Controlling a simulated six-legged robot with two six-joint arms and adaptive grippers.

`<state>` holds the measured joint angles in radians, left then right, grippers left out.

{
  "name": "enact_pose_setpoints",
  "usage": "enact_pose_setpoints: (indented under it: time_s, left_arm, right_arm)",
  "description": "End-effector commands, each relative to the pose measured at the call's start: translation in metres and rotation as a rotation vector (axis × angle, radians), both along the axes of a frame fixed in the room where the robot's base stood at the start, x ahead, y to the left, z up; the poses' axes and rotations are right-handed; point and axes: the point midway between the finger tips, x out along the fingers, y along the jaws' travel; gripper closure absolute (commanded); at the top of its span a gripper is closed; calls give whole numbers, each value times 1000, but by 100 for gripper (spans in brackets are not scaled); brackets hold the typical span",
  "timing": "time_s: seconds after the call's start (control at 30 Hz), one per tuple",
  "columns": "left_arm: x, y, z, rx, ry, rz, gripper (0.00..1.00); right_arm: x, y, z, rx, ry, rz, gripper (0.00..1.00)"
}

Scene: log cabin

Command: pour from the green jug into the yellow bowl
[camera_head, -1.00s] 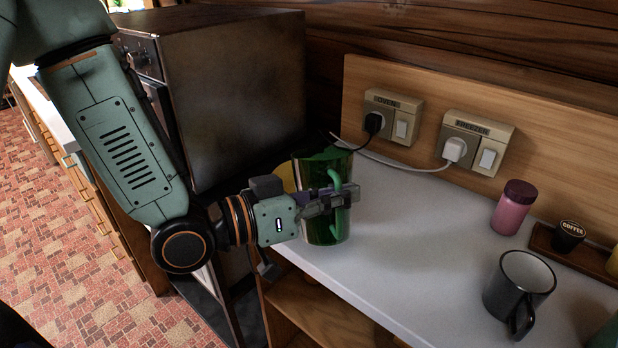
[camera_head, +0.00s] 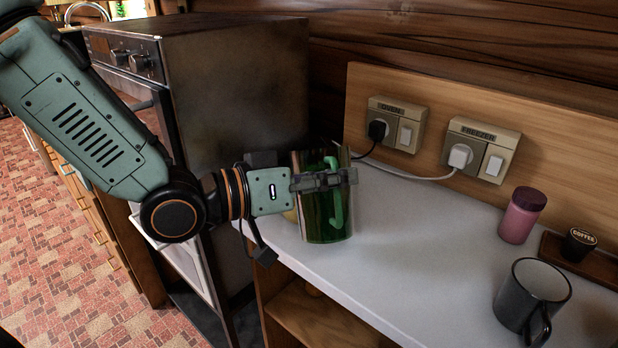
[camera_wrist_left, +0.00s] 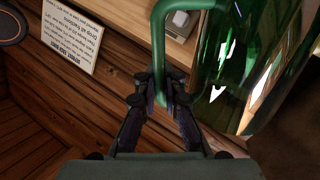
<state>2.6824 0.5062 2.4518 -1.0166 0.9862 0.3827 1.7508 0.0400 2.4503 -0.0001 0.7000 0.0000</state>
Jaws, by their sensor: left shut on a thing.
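The green jug (camera_head: 325,222) is see-through and stands about upright over the front left part of the white counter. I cannot tell whether its base touches the counter. My left gripper (camera_head: 325,179) is shut on the jug's handle. In the left wrist view, the fingers (camera_wrist_left: 157,95) close around the green handle (camera_wrist_left: 158,42), with the glass body (camera_wrist_left: 245,75) to the right. A small yellow patch (camera_head: 291,214), probably the yellow bowl, shows behind the gripper and jug; most of it is hidden. My right gripper is not in view.
A dark oven (camera_head: 235,95) stands left of the white counter (camera_head: 400,235). At the right are a grey mug (camera_head: 530,298), a pink jar (camera_head: 521,216) and a coffee pot (camera_head: 578,244). Sockets (camera_head: 480,150) and a white cable line the back. The counter's middle is clear.

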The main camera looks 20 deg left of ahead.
Motion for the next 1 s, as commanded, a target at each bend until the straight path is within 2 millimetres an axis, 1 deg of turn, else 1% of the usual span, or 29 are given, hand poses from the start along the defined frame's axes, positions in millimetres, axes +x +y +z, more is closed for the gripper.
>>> enact_pose_setpoints:
  time_s: [0.03, 0.2, 0.57, 0.83, 0.9, 1.0]
  left_arm:
    - [2, 1, 8, -10, 7, 1, 100]
    - [8, 6, 15, -38, 51, 1, 100]
    - [28, 19, 25, -131, 194, 1, 100]
    - [40, 26, 32, -225, 335, 0, 100]
    - [38, 25, 29, -222, 329, -1, 100]
    - [38, 25, 28, -223, 330, -2, 100]
  right_arm:
    - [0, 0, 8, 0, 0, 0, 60]
    - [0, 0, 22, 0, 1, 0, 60]
    - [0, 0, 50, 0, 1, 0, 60]
    - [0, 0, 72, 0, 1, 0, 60]
    - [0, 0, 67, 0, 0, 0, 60]
    - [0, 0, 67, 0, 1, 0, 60]
